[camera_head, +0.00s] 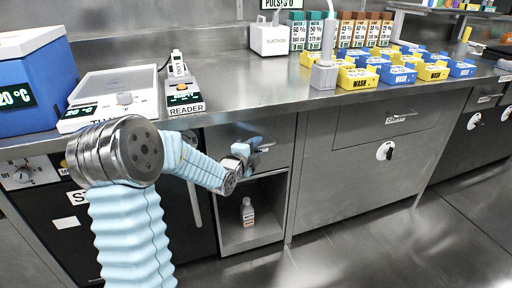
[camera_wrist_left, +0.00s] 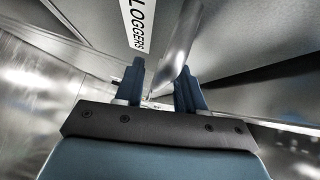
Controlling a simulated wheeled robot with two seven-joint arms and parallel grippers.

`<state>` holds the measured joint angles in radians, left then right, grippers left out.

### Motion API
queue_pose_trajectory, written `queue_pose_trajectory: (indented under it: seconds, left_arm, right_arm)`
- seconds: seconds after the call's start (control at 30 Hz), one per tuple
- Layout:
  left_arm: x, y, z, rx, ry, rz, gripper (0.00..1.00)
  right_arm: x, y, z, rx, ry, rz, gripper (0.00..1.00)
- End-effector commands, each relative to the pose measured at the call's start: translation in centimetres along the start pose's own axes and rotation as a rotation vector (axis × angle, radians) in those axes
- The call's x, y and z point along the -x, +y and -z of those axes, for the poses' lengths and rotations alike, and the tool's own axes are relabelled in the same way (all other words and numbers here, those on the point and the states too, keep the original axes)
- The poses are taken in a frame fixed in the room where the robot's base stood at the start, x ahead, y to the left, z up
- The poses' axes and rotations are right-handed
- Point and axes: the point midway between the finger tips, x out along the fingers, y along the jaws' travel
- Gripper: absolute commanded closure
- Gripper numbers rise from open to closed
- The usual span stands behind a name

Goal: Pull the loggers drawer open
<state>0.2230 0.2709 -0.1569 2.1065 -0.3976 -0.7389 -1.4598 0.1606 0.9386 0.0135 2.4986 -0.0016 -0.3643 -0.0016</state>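The loggers drawer (camera_head: 278,132) is a steel front under the bench, above an open cubby, and looks closed. Its LOGGERS label (camera_wrist_left: 135,22) and bar handle (camera_wrist_left: 176,48) show in the left wrist view. My left gripper (camera_head: 258,146) is at the drawer front in the head view and hides much of the handle there. In the left wrist view, its two blue fingers (camera_wrist_left: 161,78) stand apart with the bar between them. The bar lies nearer the right finger, with a gap beside the left finger. My right gripper is not in view.
A small bottle (camera_head: 248,212) stands in the cubby (camera_head: 232,238) below the drawer. A steel cabinet (camera_head: 350,180) with its own handle is to the right. The bench top (camera_head: 245,88) carries a reader (camera_head: 184,98) and several blue and yellow boxes. The floor in front is clear.

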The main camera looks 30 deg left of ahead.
Motion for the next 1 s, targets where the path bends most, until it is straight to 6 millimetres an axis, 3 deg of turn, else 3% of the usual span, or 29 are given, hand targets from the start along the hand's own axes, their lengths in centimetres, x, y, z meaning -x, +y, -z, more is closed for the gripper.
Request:
queue_pose_trajectory:
  seconds: [0.3,0.57,1.0]
  left_arm:
    - [-0.31,0.06,-0.01,0.001,0.0,-0.001,0.63]
    - [-0.29,0.06,-0.01,0.001,0.0,-0.001,1.0]
    - [-0.27,0.25,0.43,0.002,0.001,-0.001,1.0]
  right_arm:
    - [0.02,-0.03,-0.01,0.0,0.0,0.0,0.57]
    - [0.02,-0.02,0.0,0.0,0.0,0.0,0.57]
    - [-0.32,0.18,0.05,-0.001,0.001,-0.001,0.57]
